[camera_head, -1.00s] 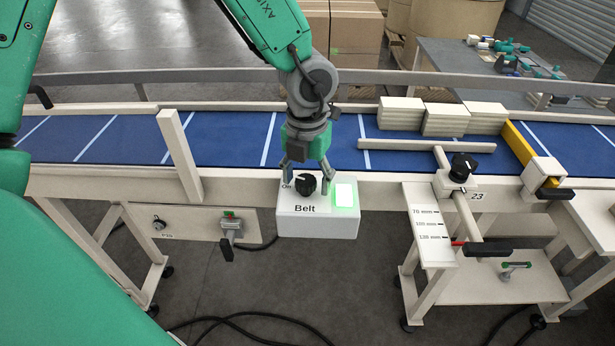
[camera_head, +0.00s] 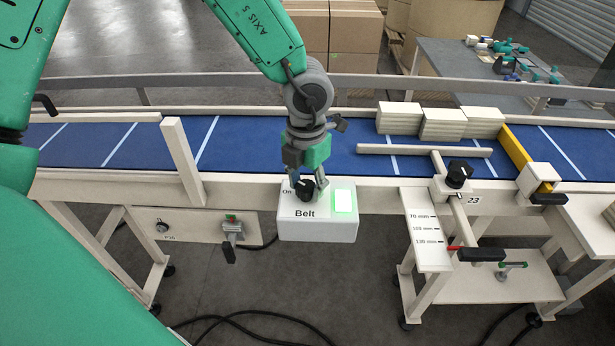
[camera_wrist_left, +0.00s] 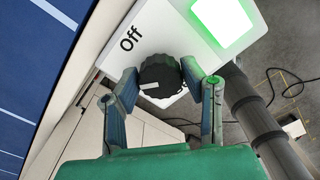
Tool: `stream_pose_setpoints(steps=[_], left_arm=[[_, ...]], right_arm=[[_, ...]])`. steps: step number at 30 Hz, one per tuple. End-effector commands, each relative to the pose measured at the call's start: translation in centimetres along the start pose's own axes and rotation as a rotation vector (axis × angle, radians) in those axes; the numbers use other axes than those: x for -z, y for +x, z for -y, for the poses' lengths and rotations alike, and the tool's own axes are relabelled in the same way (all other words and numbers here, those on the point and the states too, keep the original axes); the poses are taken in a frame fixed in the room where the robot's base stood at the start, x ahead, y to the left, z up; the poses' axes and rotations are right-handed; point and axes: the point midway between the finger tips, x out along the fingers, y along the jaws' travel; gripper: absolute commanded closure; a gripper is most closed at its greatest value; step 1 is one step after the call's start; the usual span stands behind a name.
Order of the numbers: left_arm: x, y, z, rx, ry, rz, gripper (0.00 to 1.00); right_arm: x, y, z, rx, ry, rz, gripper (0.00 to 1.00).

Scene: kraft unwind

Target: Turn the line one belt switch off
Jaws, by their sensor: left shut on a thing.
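The belt switch is a black round knob (camera_head: 305,190) on a white box (camera_head: 318,227) marked "Belt", fixed to the conveyor's front side. My left gripper (camera_head: 309,184) reaches down from above and is shut on the knob. In the left wrist view its fingers stand on both sides of the knob (camera_wrist_left: 160,76). There the knob's white pointer line points left, and the "Off" label lies above and left of the knob. In the head view "On" shows left of the knob. A green light (camera_head: 343,200) beside the knob is lit. My right gripper is not in view.
The blue conveyor belt (camera_head: 250,145) runs behind the box, with stacks of pale boards (camera_head: 398,118) at its right. A white upright post (camera_head: 182,160) stands to the left of my gripper. A guide clamp with a black knob (camera_head: 459,173) stands to the right.

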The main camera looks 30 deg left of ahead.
Motion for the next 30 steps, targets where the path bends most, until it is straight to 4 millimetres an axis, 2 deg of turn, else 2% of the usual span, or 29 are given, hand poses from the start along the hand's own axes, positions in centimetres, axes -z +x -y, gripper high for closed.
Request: stream_pose_setpoints(steps=[1, 8, 21, 30], left_arm=[[0.1, -0.3, 0.0, 0.003, 0.041, -0.003, 0.92], [0.1, -0.2, -0.1, 0.002, 0.260, -0.002, 0.92], [0.0, 0.0, -0.1, -0.001, 0.665, -0.001, 0.92], [-0.1, -0.1, -0.1, -0.003, 0.864, 0.000, 0.92]], right_arm=[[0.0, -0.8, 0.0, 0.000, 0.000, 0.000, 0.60], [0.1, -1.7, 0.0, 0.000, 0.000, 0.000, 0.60], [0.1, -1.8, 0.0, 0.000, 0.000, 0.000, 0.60], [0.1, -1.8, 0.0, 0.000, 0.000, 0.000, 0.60]])
